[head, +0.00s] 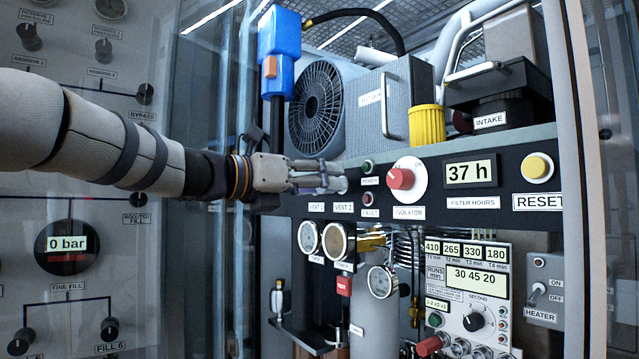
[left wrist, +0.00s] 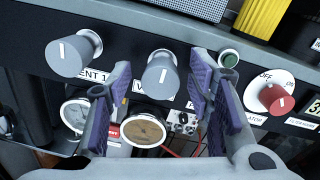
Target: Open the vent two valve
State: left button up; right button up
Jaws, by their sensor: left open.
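The vent two valve is a grey round knob (left wrist: 160,73) with a white pointer line, roughly upright in the left wrist view. Its label is partly covered by a finger. A gap shows between the knob and each finger. In the head view my left gripper (head: 318,178) is at the dark panel above the VENT 1 and VENT 2 labels and hides most of the knobs. My right gripper is not in view.
A similar grey VENT 1 knob (left wrist: 73,53) is left of the fingers. A green button (left wrist: 229,58) and the red isolator knob (head: 401,179) are to the right. Round gauges (head: 337,241) hang below the panel. A yellow filter (head: 426,125) stands above.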

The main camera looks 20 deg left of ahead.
pick_arm(q)
grip_shut()
jog(key=shift+n, duration=0.4)
jog(key=shift+f+n+g+h, duration=0.15)
jog(key=shift+n+g+h, duration=0.2)
jog(key=shift+n, duration=7.15)
jog(key=shift+f+n+g+h, duration=0.1)
jog(key=shift+n+g+h, duration=0.2)
jog(key=shift+n, duration=7.2)
